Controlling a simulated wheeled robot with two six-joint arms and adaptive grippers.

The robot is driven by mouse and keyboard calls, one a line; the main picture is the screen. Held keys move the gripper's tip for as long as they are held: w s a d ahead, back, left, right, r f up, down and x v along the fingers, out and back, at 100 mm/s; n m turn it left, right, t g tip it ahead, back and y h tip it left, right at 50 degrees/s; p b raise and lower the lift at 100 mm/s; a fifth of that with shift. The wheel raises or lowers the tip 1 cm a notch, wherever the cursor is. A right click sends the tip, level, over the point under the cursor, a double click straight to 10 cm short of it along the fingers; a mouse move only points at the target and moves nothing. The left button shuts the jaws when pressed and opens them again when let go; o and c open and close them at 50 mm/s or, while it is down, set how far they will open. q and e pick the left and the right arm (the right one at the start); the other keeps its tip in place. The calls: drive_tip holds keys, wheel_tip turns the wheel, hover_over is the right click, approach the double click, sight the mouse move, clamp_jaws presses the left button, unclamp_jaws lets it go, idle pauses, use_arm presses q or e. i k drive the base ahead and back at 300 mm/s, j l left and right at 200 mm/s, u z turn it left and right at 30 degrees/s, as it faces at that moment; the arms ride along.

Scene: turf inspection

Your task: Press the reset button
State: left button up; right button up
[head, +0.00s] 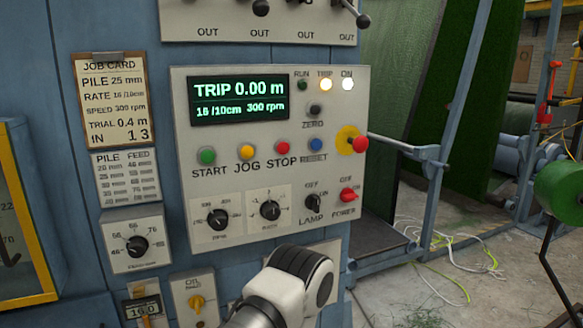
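The reset button (316,145) is a small blue button above the label RESET on the grey control panel (350,100) in the head view. It stands right of the red STOP button (283,147) and below the dark ZERO button (315,110). The green display (238,97) reads TRIP 0.00 m, 16/10cm, 300 rpm. A white and dark link of my arm is low in the middle, below the panel. Neither gripper shows.
A red emergency knob on a yellow disc (346,139) is close right of the reset button. Green START (207,155) and yellow JOG (246,152) buttons are left; dials and a red power switch (348,194) are below. A rail (395,143) juts out at right.

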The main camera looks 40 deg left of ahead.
sight(316, 144)
drive_tip(key=u, duration=1.2)
